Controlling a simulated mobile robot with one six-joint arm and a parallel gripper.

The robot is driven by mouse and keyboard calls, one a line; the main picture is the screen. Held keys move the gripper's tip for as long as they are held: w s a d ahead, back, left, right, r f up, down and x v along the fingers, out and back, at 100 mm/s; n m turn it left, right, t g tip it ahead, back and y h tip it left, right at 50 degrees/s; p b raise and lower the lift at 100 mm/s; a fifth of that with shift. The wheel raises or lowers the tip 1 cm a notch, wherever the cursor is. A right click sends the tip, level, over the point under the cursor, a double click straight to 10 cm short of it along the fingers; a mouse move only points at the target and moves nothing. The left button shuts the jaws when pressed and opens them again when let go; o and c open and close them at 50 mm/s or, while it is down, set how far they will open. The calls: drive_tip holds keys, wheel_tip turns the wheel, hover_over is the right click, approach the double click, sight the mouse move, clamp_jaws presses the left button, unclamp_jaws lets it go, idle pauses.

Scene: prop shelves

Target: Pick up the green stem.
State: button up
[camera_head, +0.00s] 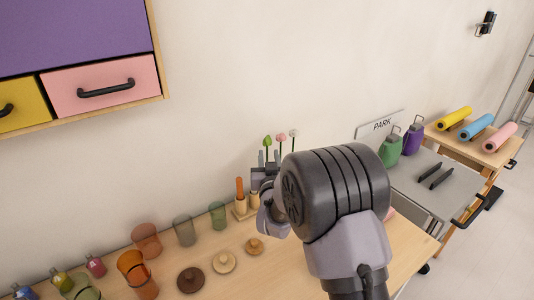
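The green stem (267,141) stands upright with a green bud on top, against the back wall at the rear of the wooden table. A pink-topped stem (281,139) and a pale-topped stem (293,133) stand just to its right. My gripper (269,157) is at the stems, with two grey fingers pointing up and apart. The green stem shows between them in the picture; I cannot tell whether they touch it. My arm's large dark joint hides much of the gripper and the foot of the stems.
A wooden holder with an orange-handled tool (239,188) stands just left of my gripper. Several cups, including a green one (217,215), and lidded knobs (255,246) stand on the table (310,282). Green (391,150) and purple (413,138) bottles stand on a grey cart at right.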

drive_tip(key=w, duration=0.5)
drive_tip(key=shift+w+a+r+b, duration=0.3)
drive_tip(key=shift+a+r+b, duration=0.05)
drive_tip(key=shift+a+b, duration=0.05)
clamp_jaws()
drive_tip(key=shift+s, duration=0.1)
